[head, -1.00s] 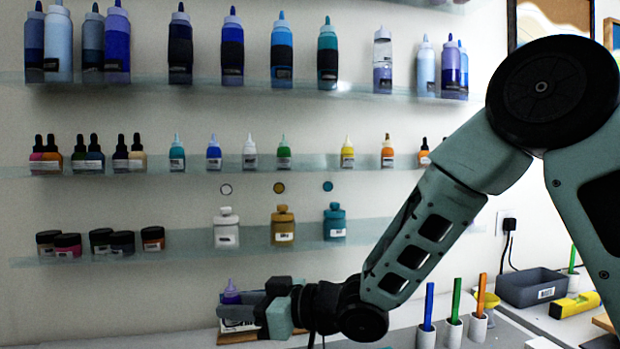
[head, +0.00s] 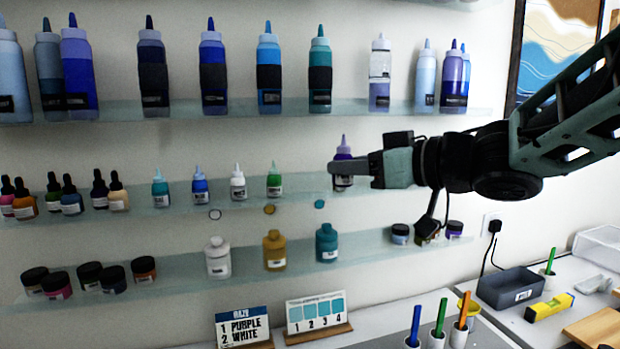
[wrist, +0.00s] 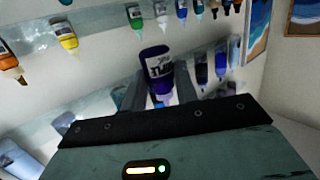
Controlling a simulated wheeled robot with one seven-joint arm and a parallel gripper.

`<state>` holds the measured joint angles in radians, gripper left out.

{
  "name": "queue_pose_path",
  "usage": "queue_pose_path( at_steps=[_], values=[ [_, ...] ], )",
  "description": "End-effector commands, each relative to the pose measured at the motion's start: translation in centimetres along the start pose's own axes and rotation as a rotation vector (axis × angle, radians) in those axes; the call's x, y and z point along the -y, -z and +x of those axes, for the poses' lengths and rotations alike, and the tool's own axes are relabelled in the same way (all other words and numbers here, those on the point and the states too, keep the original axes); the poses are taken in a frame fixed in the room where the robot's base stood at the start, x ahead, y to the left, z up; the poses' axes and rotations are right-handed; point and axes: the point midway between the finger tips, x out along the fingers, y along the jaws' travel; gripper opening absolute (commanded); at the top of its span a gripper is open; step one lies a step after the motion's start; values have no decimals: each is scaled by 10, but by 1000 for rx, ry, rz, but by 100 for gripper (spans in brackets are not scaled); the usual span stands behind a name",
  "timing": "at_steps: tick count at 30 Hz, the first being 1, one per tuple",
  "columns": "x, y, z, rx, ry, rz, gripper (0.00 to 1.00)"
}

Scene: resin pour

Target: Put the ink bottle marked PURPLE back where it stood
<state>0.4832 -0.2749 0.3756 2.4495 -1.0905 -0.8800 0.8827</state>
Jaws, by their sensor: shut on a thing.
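The purple ink bottle (head: 343,152), with a pale lilac nozzle and white label, is upright in my gripper (head: 345,168). My gripper is shut on it, and the finger hides its middle. It is at the middle shelf (head: 225,205), right of the green bottle (head: 274,182) and apart from it. I cannot tell whether its base touches the shelf. In the wrist view the bottle (wrist: 157,62) shows upside down between the fingers; its label is not clearly legible. There the green bottle (wrist: 134,15) and the yellow bottle (wrist: 66,40) stand apart with a gap between.
Teal, blue and white bottles (head: 238,184) stand left of the green one. Large bottles (head: 268,70) fill the shelf above; jars and capped bottles (head: 327,243) stand below. My arm hides the shelf's right part. A card (head: 243,328) reading "1 PURPLE 2 WHITE" stands on the counter.

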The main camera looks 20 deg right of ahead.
Motion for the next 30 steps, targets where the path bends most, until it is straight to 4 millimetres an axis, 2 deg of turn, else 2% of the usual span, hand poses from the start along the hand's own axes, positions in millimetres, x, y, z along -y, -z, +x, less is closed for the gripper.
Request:
queue_pose_path(
  at_steps=[26,27,30],
  values=[
    [-110,25,150,-1,1,4,8],
    [-114,26,156,-1,1,4,8],
    [-112,3,156,2,2,4,8]
  ],
)
